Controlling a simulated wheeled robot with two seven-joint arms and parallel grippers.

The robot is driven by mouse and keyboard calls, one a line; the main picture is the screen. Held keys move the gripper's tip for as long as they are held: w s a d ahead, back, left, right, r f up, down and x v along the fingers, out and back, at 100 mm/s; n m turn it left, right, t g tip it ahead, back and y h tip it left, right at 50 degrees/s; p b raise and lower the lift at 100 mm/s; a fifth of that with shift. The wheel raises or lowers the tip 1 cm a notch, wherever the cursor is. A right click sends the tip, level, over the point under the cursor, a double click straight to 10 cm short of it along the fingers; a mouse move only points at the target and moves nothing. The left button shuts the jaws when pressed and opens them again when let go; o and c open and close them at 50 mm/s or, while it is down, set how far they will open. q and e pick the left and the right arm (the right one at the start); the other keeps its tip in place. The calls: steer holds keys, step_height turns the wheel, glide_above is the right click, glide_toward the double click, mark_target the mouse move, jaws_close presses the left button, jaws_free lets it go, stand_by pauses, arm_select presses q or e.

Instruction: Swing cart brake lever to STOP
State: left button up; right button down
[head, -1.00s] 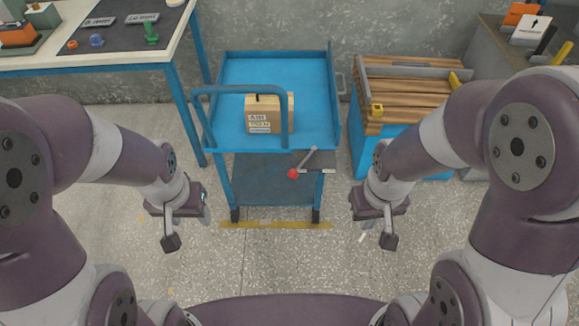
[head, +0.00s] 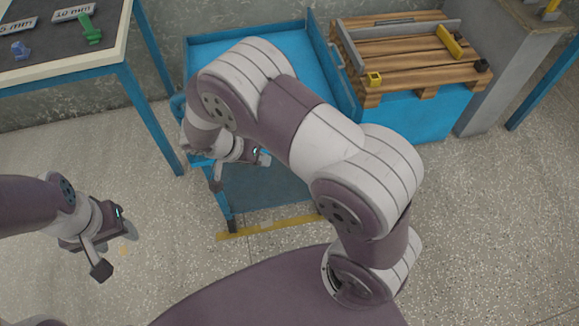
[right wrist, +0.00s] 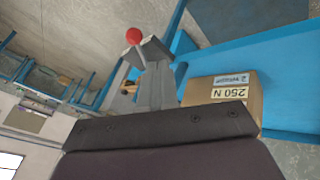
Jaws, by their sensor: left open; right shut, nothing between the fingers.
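The blue cart (head: 215,48) stands in the middle of the head view, with much of its front covered by my right arm. The brake lever is hidden there. In the right wrist view its red knob (right wrist: 133,35) shows right at the tips of my right gripper (right wrist: 148,52); I cannot tell whether they touch. The right gripper (head: 265,159) is shut and empty, at the cart's front. The lever's rod is mostly hidden behind the fingers. My left gripper (head: 130,232) is open and empty over the floor, left of the cart.
A cardboard box marked 250 N (right wrist: 235,95) shows in the right wrist view, on the cart. A wooden pallet (head: 400,55) on a blue base stands right of the cart. A workbench (head: 60,70) stands at the left. The floor at the right is clear.

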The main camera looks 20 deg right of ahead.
arm_select(q)
steer(key=shift+w+a+f+b, duration=0.15)
steer(key=shift+w+f+b, duration=0.15)
steer(key=shift+f, duration=0.2)
arm_select(e)
steer(key=s+d+r+x, duration=0.1)
steer(key=s+x, duration=0.1)
steer(key=x, duration=1)
steer(key=shift+d+f, duration=0.2)
steer(key=shift+d, duration=0.15)
